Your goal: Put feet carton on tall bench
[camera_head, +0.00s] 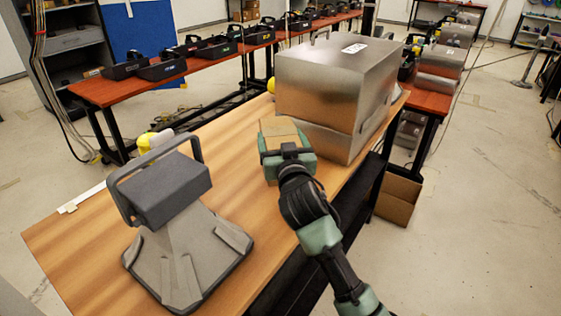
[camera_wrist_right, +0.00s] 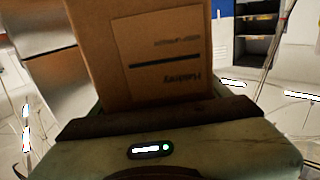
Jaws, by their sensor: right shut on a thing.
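A small brown carton (camera_head: 281,131) is held in my right gripper (camera_head: 285,146), above the wooden-topped bench. The right wrist view shows the carton (camera_wrist_right: 145,50) close up, with printed text on its face that I cannot read clearly. The gripper is shut on it. The wooden bench (camera_head: 90,240) runs diagonally through the head view. Whether the carton touches the bench top or hangs above it, I cannot tell. My left gripper is not in view.
A large metal case (camera_head: 330,85) stands on the bench just beyond the carton. A grey handled device (camera_head: 185,225) stands at the left front. Red-topped tables (camera_head: 130,88) with black trays lie behind. An open brown box (camera_head: 398,195) sits below, right of the bench.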

